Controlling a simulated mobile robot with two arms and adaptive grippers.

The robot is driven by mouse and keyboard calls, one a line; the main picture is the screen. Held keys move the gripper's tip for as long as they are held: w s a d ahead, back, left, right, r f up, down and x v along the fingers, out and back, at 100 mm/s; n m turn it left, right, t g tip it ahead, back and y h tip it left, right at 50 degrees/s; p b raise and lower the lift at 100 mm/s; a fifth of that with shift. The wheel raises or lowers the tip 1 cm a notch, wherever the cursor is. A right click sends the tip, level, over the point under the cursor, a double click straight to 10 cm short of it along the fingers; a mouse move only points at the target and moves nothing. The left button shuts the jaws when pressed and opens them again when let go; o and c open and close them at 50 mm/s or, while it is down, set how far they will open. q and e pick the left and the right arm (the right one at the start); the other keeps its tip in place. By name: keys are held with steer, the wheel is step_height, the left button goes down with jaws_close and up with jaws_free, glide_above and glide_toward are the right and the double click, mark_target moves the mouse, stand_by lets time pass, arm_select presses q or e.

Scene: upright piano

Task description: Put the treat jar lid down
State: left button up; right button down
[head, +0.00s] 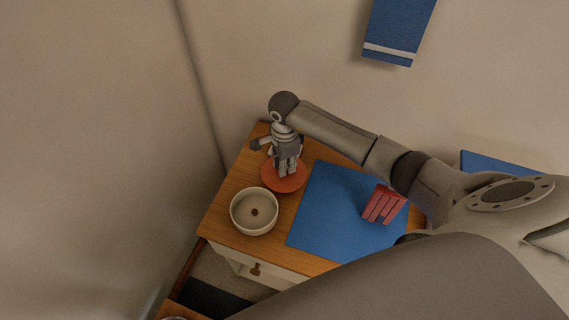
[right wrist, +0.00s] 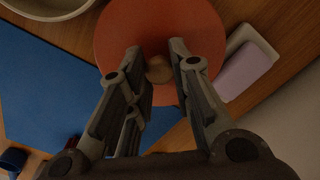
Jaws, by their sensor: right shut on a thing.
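The treat jar lid (head: 270,184) is a flat orange-red disc with a small round knob. In the head view it is over the back left part of the wooden top. My right gripper (head: 287,172) points down at the lid's middle and is shut on its knob. In the right wrist view the lid (right wrist: 125,35) lies beyond the fingers (right wrist: 160,62), with the pale knob between them. I cannot tell whether the lid touches the wood. A cream round jar (head: 235,222), open, with a small brown thing inside, stands in front of the lid. My left gripper is not in view.
A blue mat (head: 325,215) covers the wood to the right, with a red slotted object (head: 384,204) on it. A pale dish with a lilac block (right wrist: 246,72) is close to the lid. A blue towel (head: 398,30) hangs on the wall. The wood's left edge is near.

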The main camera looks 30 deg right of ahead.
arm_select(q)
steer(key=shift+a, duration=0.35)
arm_select(e)
steer(key=shift+f, duration=0.4)
arm_select(q)
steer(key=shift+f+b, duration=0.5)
steer(key=shift+b, duration=0.05)
arm_select(e)
steer(key=shift+w+f, duration=0.1)
steer(key=shift+f, duration=0.4)
steer(key=c, duration=1.3)
jaws_free()
steer(key=shift+r+p, duration=0.4)
steer(key=shift+p, duration=0.05)
arm_select(q)
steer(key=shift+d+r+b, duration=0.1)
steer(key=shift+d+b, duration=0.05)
steer(key=shift+b, duration=0.2)
arm_select(e)
step_height(320, 180, up, 12)
steer(key=shift+r, duration=0.15)
